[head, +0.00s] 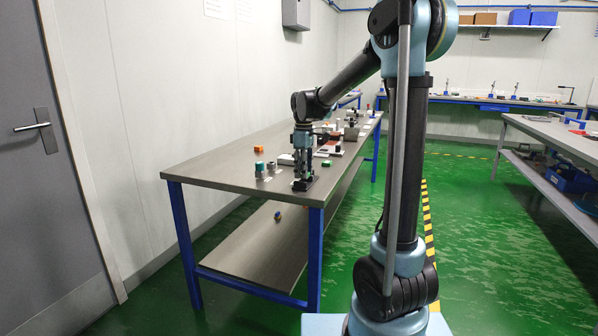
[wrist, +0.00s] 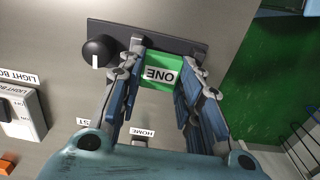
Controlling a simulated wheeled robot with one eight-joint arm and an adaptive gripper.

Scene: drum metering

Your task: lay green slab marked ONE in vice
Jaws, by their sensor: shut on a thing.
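The green slab (wrist: 160,74) carries a white label reading ONE, upside down in the wrist view. My gripper (wrist: 162,66) is shut on it, one finger at each side. The vice (wrist: 170,40) shows as a dark base with a round black knob (wrist: 98,50) at its left. The slab lies over the near edge of that base in the wrist view; whether it touches the vice or hangs above it I cannot tell. In the head view my gripper (head: 303,158) points down over the dark vice base (head: 304,184) near the table's front corner; the slab is not distinguishable there.
The table (head: 235,168) also holds a teal-topped cylinder (head: 260,167), an orange block (head: 258,149) and a small green object (head: 326,163). A light box (wrist: 22,112) and a HOME label (wrist: 142,132) show in the wrist view. The table edge is close right of the vice.

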